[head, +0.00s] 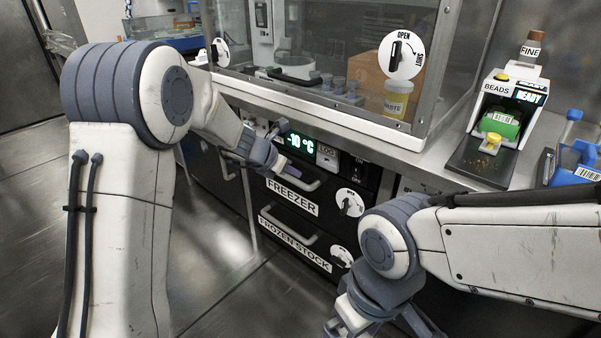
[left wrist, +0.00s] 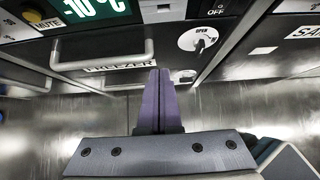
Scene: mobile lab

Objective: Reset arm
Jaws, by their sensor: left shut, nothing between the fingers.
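My left arm reaches in from the left in the head view. Its gripper (head: 291,176) is in front of the freezer drawer, close to the drawer handle. In the left wrist view the two purple fingers (left wrist: 158,98) are pressed together with nothing between them. My right arm comes in from the right and bends down at the bottom edge of the head view; its fingers do not show. The freezer drawer (head: 322,212) looks shut, below a display reading -10 °C (head: 300,143).
The frozen stock drawer (head: 268,218) is below the freezer drawer. Above is a glass-fronted cabinet with an open/shut knob (head: 402,55). The floor (head: 215,270) at left is clear.

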